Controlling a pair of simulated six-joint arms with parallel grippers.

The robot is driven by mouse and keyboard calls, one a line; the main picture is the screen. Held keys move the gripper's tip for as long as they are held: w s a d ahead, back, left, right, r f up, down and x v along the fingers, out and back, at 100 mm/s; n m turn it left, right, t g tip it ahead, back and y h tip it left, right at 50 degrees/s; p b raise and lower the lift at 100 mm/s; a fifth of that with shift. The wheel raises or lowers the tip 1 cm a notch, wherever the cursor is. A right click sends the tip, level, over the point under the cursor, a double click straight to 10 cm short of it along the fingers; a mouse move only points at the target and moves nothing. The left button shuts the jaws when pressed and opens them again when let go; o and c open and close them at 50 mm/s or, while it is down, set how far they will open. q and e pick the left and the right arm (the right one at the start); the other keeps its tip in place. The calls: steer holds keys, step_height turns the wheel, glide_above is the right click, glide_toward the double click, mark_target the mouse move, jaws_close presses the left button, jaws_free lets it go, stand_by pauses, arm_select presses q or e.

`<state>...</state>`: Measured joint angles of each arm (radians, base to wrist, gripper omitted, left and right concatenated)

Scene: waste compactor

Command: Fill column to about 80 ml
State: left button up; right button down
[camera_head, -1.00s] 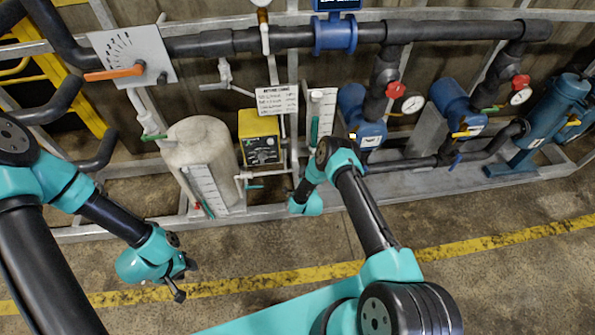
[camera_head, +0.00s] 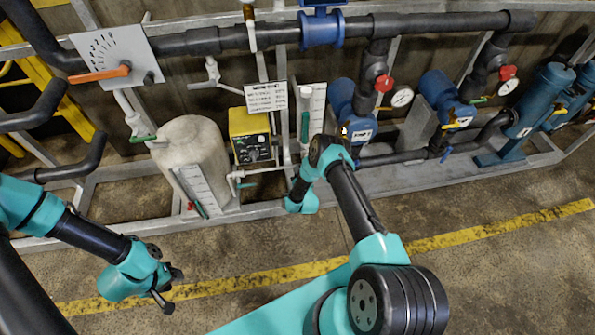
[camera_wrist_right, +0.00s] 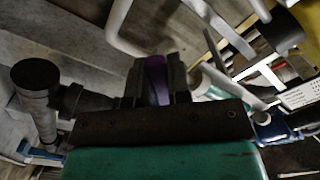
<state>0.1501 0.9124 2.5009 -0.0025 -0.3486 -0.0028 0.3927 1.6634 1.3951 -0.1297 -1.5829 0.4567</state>
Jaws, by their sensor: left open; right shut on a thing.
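The column (camera_head: 306,105) is a narrow upright tube with a white top beside a white scale board (camera_head: 319,108). A green stretch shows in its middle to lower part; the scale marks are too small to read. My right arm's wrist (camera_head: 302,200) hangs just below the column, and its fingers are hidden in the head view. In the right wrist view, my right gripper (camera_wrist_right: 157,85) is shut on a purple handle (camera_wrist_right: 157,78). My left gripper (camera_head: 170,291) is open and empty over the floor at lower left, away from the pipework.
A pale tank (camera_head: 190,150) with its own scale and a yellow pump box (camera_head: 249,135) stand left of the column. Blue pumps (camera_head: 350,108) and red-handled valves (camera_head: 384,83) are to the right. The floor beyond the yellow line (camera_head: 500,226) is clear.

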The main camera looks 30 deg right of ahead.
steer(key=c, duration=1.1)
jaws_free()
steer(key=shift+o, duration=0.2)
steer(key=shift+s, duration=0.1)
